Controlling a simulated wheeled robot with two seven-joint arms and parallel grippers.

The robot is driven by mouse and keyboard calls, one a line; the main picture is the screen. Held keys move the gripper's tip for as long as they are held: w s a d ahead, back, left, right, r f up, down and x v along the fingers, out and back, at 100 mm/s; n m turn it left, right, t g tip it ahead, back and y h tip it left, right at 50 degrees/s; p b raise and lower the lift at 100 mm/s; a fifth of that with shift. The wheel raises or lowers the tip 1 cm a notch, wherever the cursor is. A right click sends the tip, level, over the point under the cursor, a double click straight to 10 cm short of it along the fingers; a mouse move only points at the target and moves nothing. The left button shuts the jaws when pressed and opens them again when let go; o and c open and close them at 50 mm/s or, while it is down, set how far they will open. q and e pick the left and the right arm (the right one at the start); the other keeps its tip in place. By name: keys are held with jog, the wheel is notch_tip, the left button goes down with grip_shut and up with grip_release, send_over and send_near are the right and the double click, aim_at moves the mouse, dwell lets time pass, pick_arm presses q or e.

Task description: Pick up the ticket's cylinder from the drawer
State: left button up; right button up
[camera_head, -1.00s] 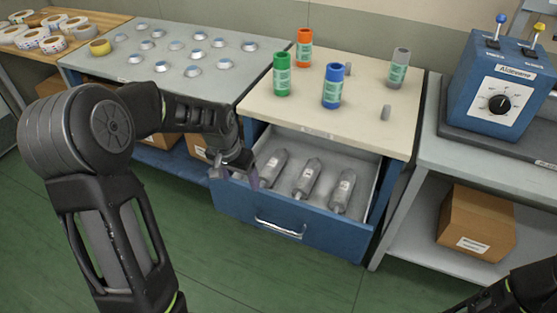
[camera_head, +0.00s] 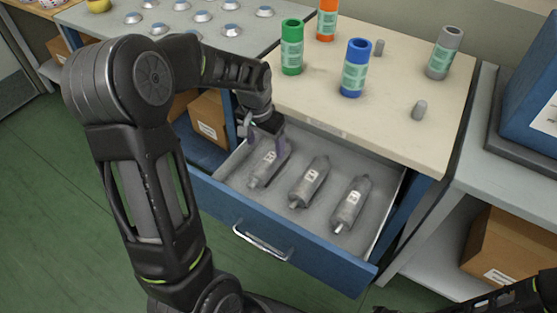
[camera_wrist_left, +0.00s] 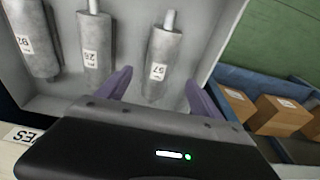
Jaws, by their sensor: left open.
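Three grey metal cylinders with white number labels lie side by side in the open blue drawer (camera_head: 285,225): the left cylinder (camera_head: 268,165), the middle cylinder (camera_head: 310,182) and the right cylinder (camera_head: 350,204). My left gripper (camera_head: 265,142) is open, over the back end of the left cylinder. In the left wrist view its purple fingers (camera_wrist_left: 158,90) stand on either side of that same cylinder (camera_wrist_left: 168,58), and nothing is gripped. The labels there are upside down and hard to read. No ticket is seen. My right gripper is out of view.
On the cream top above the drawer stand green (camera_head: 292,47), blue (camera_head: 355,68), orange (camera_head: 327,19) and grey (camera_head: 444,52) tubes, with small grey pegs. The cabinet top's front edge overhangs the drawer's back. Cardboard boxes (camera_head: 208,117) sit on shelves at both sides.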

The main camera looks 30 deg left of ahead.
aim_at(269, 157)
pick_arm(q)
jog(key=shift+w+f, duration=0.25)
jog(key=shift+s+r, duration=0.1)
jog(key=shift+w+f, duration=0.15)
jog(key=shift+f, duration=0.55)
jog(key=shift+w+f, duration=0.1)
jog(key=shift+f, duration=0.55)
jog(key=shift+f, duration=0.1)
jog(key=f, duration=0.3)
jog(key=w+f, duration=0.1)
jog(key=f, duration=0.1)
jog(key=shift+b, duration=0.4)
jog(key=shift+c, duration=0.4)
grip_shut()
